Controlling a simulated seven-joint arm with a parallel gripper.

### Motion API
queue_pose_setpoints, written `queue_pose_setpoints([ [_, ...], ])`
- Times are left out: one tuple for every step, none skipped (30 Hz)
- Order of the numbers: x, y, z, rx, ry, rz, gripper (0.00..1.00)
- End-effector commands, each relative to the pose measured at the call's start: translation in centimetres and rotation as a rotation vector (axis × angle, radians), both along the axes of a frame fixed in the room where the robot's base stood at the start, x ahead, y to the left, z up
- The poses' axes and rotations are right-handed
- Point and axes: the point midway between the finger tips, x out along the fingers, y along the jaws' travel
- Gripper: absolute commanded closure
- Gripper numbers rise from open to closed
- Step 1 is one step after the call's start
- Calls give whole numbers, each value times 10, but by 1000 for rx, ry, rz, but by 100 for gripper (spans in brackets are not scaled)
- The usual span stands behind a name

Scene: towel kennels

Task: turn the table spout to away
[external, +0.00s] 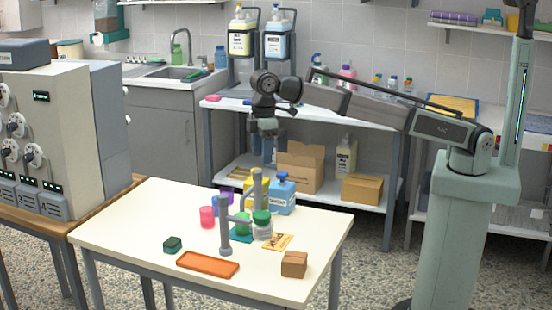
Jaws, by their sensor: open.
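The grey table spout (224,236) stands on the white table (130,215), in front of the middle of the tabletop. It has an upright post on a round foot, with a grey bar reaching from the post toward the right and back. A second grey upright (258,188) stands behind it; I cannot tell how the two join. My gripper (263,152) hangs above and behind the table, pointing down. It is open and empty, clear of the spout. Its fingers are small and dark against the shelf behind.
Close around the spout are a pink cup (207,217), a green-lidded jar (262,226) and a blue pump bottle (281,194). An orange tray (207,264), a dark green block (172,244) and a brown box (294,264) lie nearer the front. The table's left side is clear.

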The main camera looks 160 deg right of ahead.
Motion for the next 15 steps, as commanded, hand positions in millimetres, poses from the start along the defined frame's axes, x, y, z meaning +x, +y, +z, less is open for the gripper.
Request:
queue_pose_setpoints([
  [-15, -15, 13, 3, 7, -19, 41],
  [-22, -20, 19, 7, 13, -28, 41],
  [-32, -27, 26, 10, 20, -37, 41],
  [-38, -31, 30, 13, 24, -43, 41],
  [-43, -34, 34, 14, 27, -48, 41],
  [-49, -38, 38, 16, 30, -53, 41],
  [-53, -40, 41, 19, 33, -57, 41],
  [-56, -41, 42, 21, 35, -59, 41],
  [-58, -43, 44, 23, 37, -62, 41],
  [-60, -44, 43, 23, 38, -63, 41],
  [-61, -44, 43, 23, 39, -64, 41],
  [-61, -44, 41, 24, 40, -64, 41],
  [-61, -44, 39, 24, 40, -64, 41],
  [-61, -43, 36, 24, 40, -64, 41],
  [-61, -43, 31, 24, 40, -64, 41],
])
